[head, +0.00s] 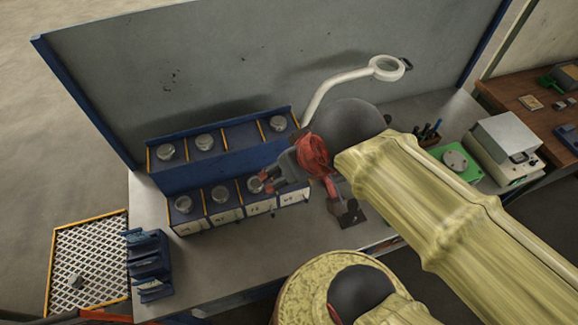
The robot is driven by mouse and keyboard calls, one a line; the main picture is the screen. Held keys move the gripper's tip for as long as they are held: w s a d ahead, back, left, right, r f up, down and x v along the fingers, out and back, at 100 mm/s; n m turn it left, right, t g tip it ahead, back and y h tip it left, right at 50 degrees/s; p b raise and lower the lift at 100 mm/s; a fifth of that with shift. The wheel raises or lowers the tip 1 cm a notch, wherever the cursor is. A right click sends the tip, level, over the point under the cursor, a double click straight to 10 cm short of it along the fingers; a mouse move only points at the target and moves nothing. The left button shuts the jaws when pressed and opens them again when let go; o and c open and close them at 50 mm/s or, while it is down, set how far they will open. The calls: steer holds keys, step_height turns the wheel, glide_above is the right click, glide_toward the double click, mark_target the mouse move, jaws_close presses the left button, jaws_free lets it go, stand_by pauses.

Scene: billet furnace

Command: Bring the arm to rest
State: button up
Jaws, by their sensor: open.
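My gripper (308,198) is open, with its dark fingers spread apart and nothing visible between them. It is above the bench (325,232), at the right end of the blue sample rack (220,175). Its left finger overlaps the rack's front row in the picture, and I cannot tell whether it touches. My arm, in a pale yellow sleeve, reaches in from the lower right and hides part of the bench.
Several round metal pieces sit in the rack's two rows. A white ring lamp (340,82) rises behind my gripper. A beige instrument (503,145) and green pad (457,163) are right. A blue holder (148,265) and mesh tray (88,258) are left.

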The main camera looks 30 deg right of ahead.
steer(key=shift+f, duration=0.1)
step_height(320, 180, down, 23)
steer(key=b, duration=2.3)
steer(key=shift+c, duration=0.2)
